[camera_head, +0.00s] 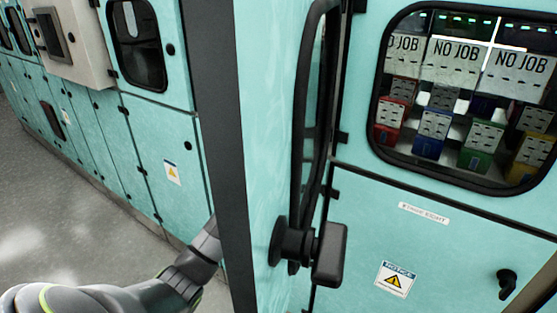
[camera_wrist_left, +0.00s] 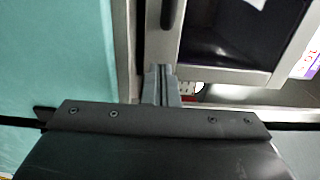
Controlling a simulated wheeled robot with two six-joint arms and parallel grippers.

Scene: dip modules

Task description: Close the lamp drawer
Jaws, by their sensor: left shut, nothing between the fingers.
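My left gripper (camera_wrist_left: 162,84) shows in the left wrist view with its grey fingers together and nothing between them. The fingertips are close to a grey-framed part (camera_wrist_left: 225,70) with a dark recess, which may be the lamp drawer; I cannot tell whether they touch it. In the head view my left arm comes in from the lower left and passes behind an open teal door, so the gripper is hidden there. No lamp drawer can be made out in the head view. My right gripper is not in view.
The open teal door (camera_head: 262,150) with a black handle (camera_head: 328,255) stands in the middle of the head view. At right is a closed teal panel with a window (camera_head: 375,110) onto coloured modules and "NO JOB" cards. Teal cabinets (camera_head: 165,130) line the left; grey floor (camera_head: 50,215) is clear.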

